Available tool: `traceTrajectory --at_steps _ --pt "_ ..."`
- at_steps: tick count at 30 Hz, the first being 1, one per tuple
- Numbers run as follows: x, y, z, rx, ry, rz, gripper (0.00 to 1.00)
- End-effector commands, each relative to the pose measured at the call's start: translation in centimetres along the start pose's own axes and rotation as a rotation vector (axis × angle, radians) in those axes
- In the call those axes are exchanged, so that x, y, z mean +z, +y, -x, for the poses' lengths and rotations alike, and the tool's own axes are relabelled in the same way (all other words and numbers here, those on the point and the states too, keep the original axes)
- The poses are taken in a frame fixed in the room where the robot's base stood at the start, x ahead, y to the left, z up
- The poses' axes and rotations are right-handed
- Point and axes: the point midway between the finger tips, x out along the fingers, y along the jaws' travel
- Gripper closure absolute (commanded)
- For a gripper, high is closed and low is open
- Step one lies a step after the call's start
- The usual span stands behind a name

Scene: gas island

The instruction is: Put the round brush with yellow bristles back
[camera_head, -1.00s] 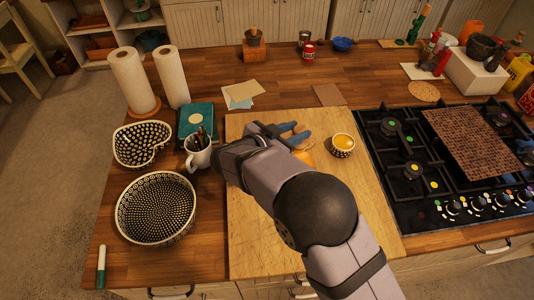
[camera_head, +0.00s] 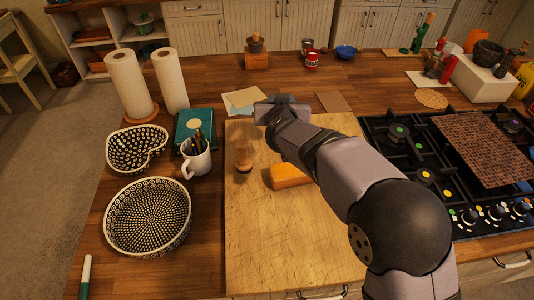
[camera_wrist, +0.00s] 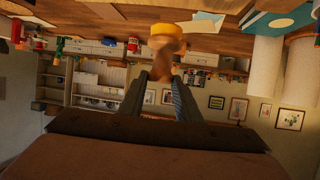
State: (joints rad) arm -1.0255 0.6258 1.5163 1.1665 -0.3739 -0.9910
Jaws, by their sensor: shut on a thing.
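In the wrist view my gripper (camera_wrist: 163,76) is shut on the round brush (camera_wrist: 168,43). The brush has a pale wooden handle between the fingertips and a yellow bristle end at the top of that upside-down picture, towards the counter. In the head view the wrist end of my arm is above the far left part of the cutting board (camera_head: 250,255). The fingers and the brush are hidden there behind my wrist.
A white mug of utensils (camera_head: 196,158), patterned dishes (camera_head: 148,217) and paper towels (camera_head: 127,82) stand left. A wooden stand (camera_head: 256,58) is behind; the hob (camera_head: 440,190) is right.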

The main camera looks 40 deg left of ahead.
Motion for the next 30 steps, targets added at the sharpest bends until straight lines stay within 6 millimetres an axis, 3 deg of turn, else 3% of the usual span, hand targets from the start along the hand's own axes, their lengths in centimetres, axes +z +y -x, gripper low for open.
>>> traceTrajectory --at_steps 12,22,30 --pt "2.9 -3.2 0.0 -0.126 -0.002 0.053 1.00" --pt "3.8 -3.6 -0.1 -0.129 -0.001 0.054 1.00" --pt "7.2 -3.6 -1.5 -0.128 -0.004 0.056 1.00"
